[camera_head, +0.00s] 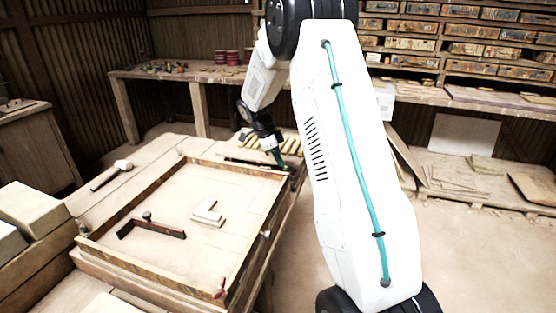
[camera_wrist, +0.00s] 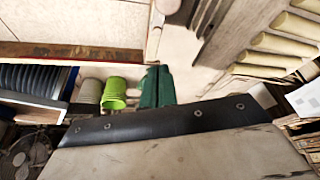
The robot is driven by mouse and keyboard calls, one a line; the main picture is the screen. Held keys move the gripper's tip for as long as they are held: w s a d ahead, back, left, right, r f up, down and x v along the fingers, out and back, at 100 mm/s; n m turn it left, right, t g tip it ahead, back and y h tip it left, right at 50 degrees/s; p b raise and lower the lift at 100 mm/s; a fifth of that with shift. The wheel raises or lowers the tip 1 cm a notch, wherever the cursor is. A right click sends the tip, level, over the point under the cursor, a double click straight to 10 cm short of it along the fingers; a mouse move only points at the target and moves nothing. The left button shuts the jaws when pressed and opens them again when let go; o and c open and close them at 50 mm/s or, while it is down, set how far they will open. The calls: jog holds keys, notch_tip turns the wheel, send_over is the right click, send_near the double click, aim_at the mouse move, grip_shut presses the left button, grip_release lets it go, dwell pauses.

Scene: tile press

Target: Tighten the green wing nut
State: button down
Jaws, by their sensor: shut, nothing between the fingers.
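My gripper (camera_head: 278,157) is low over the far right corner of the wooden frame (camera_head: 117,211) on the bench in the head view. In the wrist view its two teal fingers (camera_wrist: 158,87) are together, with nothing between them. I cannot make out a green wing nut for certain. A bright green ribbed piece (camera_wrist: 114,93) shows left of the fingers in the wrist view, apart from them, but it looks more like a small pot. In the head view, my gripper may hide part of the corner. A red wing nut (camera_head: 220,289) is at the near right corner.
A small pale block (camera_head: 208,212) and a dark angled bar (camera_head: 150,229) with a knob lie inside the frame. A mallet (camera_head: 111,175) lies at left. Pale rods (camera_wrist: 287,27) lie right of the fingers. A dark riveted strip (camera_wrist: 160,124) crosses the wrist view.

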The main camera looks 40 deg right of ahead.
jog(key=shift+w+d+m+g+y, duration=0.1)
jog(key=shift+d+m+g+y, duration=0.15)
jog(key=shift+m, duration=0.6)
jog(key=shift+w+d+m+g+y, duration=0.1)
jog(key=shift+d+m+g+y, duration=0.15)
jog(key=shift+m, duration=0.6)
dwell(1.6)
jog(key=shift+s, duration=0.2)
jog(key=shift+s+a, duration=0.1)
jog(key=shift+s, duration=0.55)
jog(key=shift+w+a, duration=0.2)
jog(key=shift+w, duration=0.15)
jog(key=w+a, duration=0.1)
jog(key=w, duration=0.1)
jog(key=shift+w+a, duration=0.4)
jog(key=v, duration=1)
jog(key=shift+w, duration=0.4)
